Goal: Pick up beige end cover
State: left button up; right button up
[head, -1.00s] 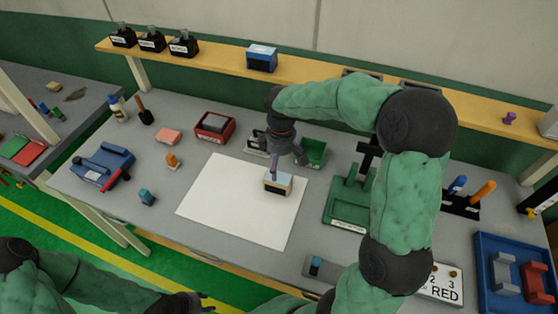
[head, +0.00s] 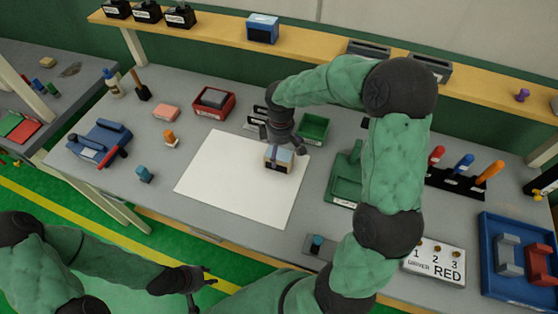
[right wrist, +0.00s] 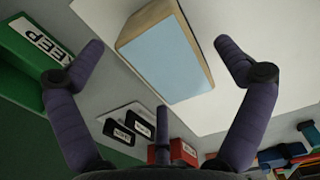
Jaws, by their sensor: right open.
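A small block (head: 277,165) with beige sides and a pale blue top lies on the white sheet (head: 225,180). The beige parts look like the end cover, but I cannot tell whether they are a separate piece. In the right wrist view the block (right wrist: 165,60) lies between and beyond the spread fingers. My right gripper (head: 286,150) is open and close over the block; the right wrist view (right wrist: 158,48) shows nothing gripped. One finger overlaps the block in the head view, so contact is unclear. My left gripper (head: 205,284) is open and empty off the table's front edge.
A green bin (head: 313,127) and red bin (head: 214,103) stand behind the sheet. A green fixture (head: 343,180) stands to its right, partly behind my right arm. A blue tray (head: 490,285) is at far right. The sheet's left half is clear.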

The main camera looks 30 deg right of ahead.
notch_tip(320, 180, down, 2)
jog(key=shift+f, duration=0.15)
jog(key=c, duration=1.2)
jog(key=shift+c, duration=0.2)
